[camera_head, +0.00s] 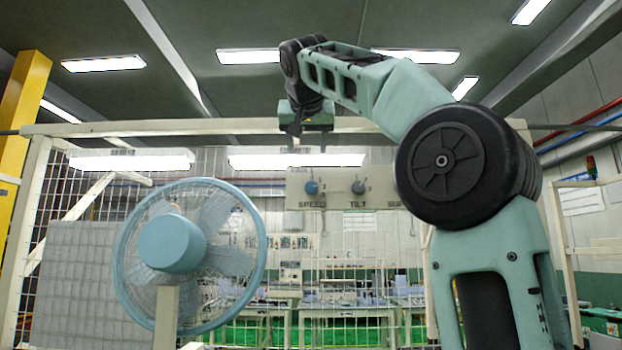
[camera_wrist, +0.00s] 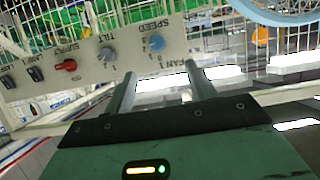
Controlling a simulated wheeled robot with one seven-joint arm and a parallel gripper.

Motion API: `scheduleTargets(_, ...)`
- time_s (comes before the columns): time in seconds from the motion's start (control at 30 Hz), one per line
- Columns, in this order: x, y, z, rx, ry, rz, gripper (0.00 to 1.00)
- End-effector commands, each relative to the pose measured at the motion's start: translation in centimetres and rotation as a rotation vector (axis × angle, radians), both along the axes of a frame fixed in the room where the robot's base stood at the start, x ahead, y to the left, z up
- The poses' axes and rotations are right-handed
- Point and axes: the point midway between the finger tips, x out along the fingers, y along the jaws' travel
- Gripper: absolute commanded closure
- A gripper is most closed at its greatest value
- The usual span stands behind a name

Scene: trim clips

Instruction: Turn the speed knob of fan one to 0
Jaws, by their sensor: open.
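The blue SPEED knob (camera_head: 312,187) is on a pale control panel (camera_head: 335,203) right of the fan. In the wrist view the knob (camera_wrist: 156,43) appears upside down, with small numbers around it; I cannot tell which one it points to. The fan (camera_head: 172,243) is light blue, with a round wire guard. My gripper (camera_wrist: 160,70) is open and empty. Its two fingers reach toward the panel's FAN label edge, with the SPEED knob ahead, between their directions and apart from them. In the head view my gripper (camera_head: 293,128) is above the panel.
The grey TILT knob (camera_head: 358,187) sits beside the SPEED knob. Further along are the red SUPPLY knob (camera_wrist: 68,65) and dark switches (camera_wrist: 20,77). A wire mesh fence stands behind the panel. A pale beam (camera_head: 200,127) crosses above it.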

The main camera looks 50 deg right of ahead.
Motion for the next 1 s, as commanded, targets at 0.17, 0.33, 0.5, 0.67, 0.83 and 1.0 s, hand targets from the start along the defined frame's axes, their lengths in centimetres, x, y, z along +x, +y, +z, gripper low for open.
scheduleTargets(0.17,0.0,-1.4,0.4,-0.002,-0.015,-0.026,0.44)
scheduleTargets(0.33,1.9,-3.5,-0.8,-0.001,-0.011,-0.025,0.44)
scheduleTargets(0.5,4.0,-6.0,-2.1,0.000,-0.012,-0.023,0.44)
scheduleTargets(0.67,6.1,-8.4,-3.3,0.000,-0.011,-0.023,0.44)
scheduleTargets(0.83,8.0,-10.6,-4.5,-0.001,-0.013,-0.021,0.44)
scheduleTargets(1.0,9.3,-12.0,-5.4,-0.002,-0.013,-0.020,0.44)
